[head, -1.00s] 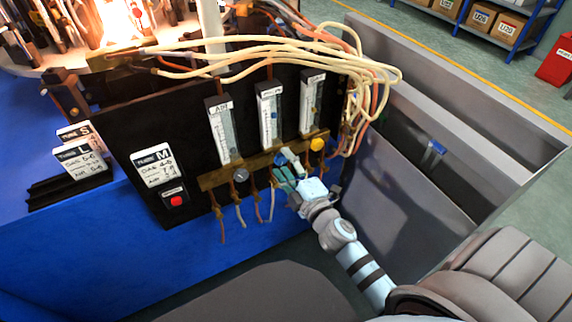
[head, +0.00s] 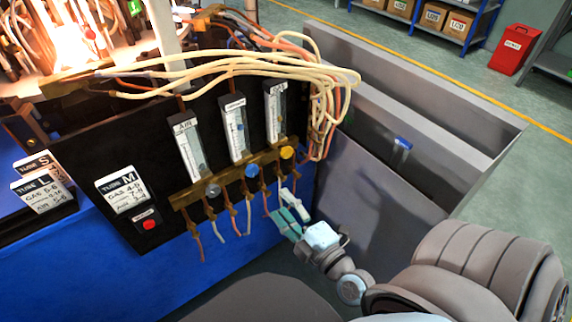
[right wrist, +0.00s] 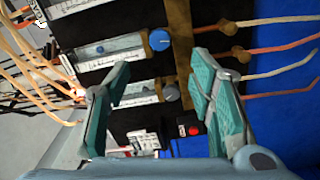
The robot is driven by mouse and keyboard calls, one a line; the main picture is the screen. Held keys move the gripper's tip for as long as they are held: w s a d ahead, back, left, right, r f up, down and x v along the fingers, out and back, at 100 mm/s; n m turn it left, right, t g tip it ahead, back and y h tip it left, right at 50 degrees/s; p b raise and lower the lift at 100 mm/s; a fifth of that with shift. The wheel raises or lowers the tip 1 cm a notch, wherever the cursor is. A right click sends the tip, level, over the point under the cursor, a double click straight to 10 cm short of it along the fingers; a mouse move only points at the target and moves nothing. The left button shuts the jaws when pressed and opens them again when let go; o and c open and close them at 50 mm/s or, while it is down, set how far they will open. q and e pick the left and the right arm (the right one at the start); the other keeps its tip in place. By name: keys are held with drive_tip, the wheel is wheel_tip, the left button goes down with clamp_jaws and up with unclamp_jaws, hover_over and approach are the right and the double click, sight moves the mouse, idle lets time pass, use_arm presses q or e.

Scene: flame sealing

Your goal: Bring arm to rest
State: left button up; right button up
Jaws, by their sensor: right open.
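My right gripper (head: 290,213) is open and empty in the head view, below and to the right of the brass valve bar (head: 222,182). It is apart from the knobs. In the right wrist view its two teal-padded fingers (right wrist: 165,100) stand wide apart with nothing between them. The bar carries a grey knob (head: 213,190), a blue knob (head: 252,170) and a yellow knob (head: 287,152). The blue knob also shows in the right wrist view (right wrist: 159,40). My left gripper is not in view.
A black panel (head: 150,165) holds three flowmeters, a card marked M (head: 121,190) and a red button (head: 148,225). Cream and orange hoses (head: 250,62) loop above it. Grey bins (head: 400,140) stand to the right. Flames glow at the upper left.

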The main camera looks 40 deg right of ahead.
idle(0.6)
drive_tip(key=s+d+f+m+g+h, duration=0.1)
drive_tip(key=s+d+f+m+g, duration=0.3)
drive_tip(key=f, duration=0.6)
drive_tip(key=s+f+m+g, duration=0.1)
drive_tip(key=s+f+g, duration=0.3)
drive_tip(key=f, duration=0.6)
drive_tip(key=s+d+f+m+g+h, duration=0.1)
drive_tip(key=s+d+f+m+g, duration=0.1)
drive_tip(key=s+f, duration=0.65)
drive_tip(key=s+a+f+m+g+y, duration=0.15)
drive_tip(key=s+f+m+g, duration=0.25)
drive_tip(key=s+f, duration=0.4)
drive_tip(key=s+a+f+m+g, duration=0.3)
drive_tip(key=s+f+m, duration=0.1)
drive_tip(key=s+f, duration=0.3)
wheel_tip(320, 180, up, 13)
drive_tip(key=p, duration=1.3)
drive_tip(key=shift+w+a, duration=0.35)
drive_tip(key=shift+w, duration=0.1)
drive_tip(key=shift+r, duration=0.1)
